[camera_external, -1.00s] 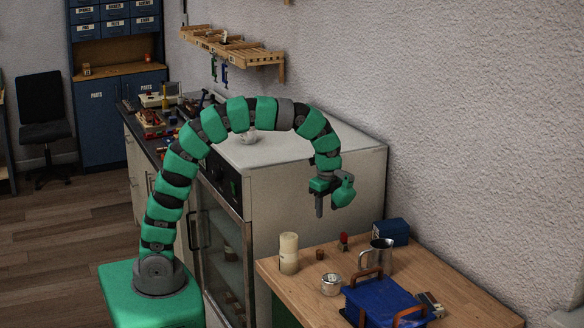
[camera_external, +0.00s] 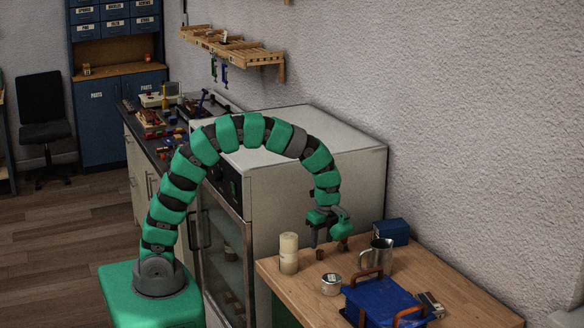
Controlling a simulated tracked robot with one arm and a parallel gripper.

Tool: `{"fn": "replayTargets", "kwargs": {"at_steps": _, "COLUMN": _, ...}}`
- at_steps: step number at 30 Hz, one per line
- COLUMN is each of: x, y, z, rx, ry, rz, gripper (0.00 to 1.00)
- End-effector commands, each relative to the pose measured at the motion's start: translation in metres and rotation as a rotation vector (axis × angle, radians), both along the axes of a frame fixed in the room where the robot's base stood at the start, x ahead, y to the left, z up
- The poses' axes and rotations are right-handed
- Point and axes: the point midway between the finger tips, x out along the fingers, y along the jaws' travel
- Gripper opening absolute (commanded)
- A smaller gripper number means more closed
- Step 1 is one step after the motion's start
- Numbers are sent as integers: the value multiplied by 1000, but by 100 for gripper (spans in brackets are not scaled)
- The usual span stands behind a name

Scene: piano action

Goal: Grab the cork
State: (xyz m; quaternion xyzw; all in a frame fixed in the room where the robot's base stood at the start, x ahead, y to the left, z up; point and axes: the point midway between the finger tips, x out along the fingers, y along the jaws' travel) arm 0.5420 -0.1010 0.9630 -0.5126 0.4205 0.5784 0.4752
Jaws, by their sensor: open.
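A small brown cylinder that looks like the cork (camera_external: 319,254) stands on the wooden table (camera_external: 455,300), just right of a cream candle. My gripper (camera_external: 328,240) is open and points down over the table, just above the brown cylinder in the picture. Its jaws look empty. I cannot tell the exact gap between the fingers and the cylinder.
The candle (camera_external: 289,253) stands close on the left. A small jar (camera_external: 331,284), a metal mug (camera_external: 379,252), a blue box (camera_external: 391,232) and a blue case (camera_external: 380,303) crowd the right. A small red object (camera_external: 343,244) is behind my gripper.

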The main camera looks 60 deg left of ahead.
Motion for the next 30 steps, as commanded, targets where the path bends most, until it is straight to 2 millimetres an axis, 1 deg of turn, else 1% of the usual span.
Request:
{"fn": "replayTargets", "kwargs": {"at_steps": 6, "x": -3, "y": 3, "z": -31, "rx": 2, "ry": 6, "rz": 1, "gripper": 49}}
{"fn": "replayTargets", "kwargs": {"at_steps": 9, "x": -3, "y": 4, "z": -43, "rx": 1, "ry": 6, "rz": 1, "gripper": 49}}
{"fn": "replayTargets", "kwargs": {"at_steps": 12, "x": -2, "y": 5, "z": -47, "rx": 0, "ry": 2, "rz": 1, "gripper": 49}}
{"fn": "replayTargets", "kwargs": {"at_steps": 17, "x": -2, "y": 4, "z": -46, "rx": -1, "ry": 1, "rz": 0, "gripper": 49}}
{"fn": "replayTargets", "kwargs": {"at_steps": 20, "x": -2, "y": 4, "z": -46, "rx": -1, "ry": 1, "rz": 0, "gripper": 24}}
{"fn": "replayTargets", "kwargs": {"at_steps": 21, "x": -2, "y": 4, "z": -46, "rx": 0, "ry": 1, "rz": 0, "gripper": 13}}
{"fn": "replayTargets", "kwargs": {"at_steps": 22, "x": -2, "y": 4, "z": -46, "rx": -1, "ry": 1, "rz": 0, "gripper": 4}}
{"fn": "replayTargets", "kwargs": {"at_steps": 24, "x": -2, "y": 4, "z": -46, "rx": 0, "ry": 1, "rz": 0, "gripper": 1}}
{"fn": "replayTargets", "kwargs": {"at_steps": 30, "x": -2, "y": 4, "z": -46, "rx": 0, "ry": 1, "rz": 0, "gripper": 0}}
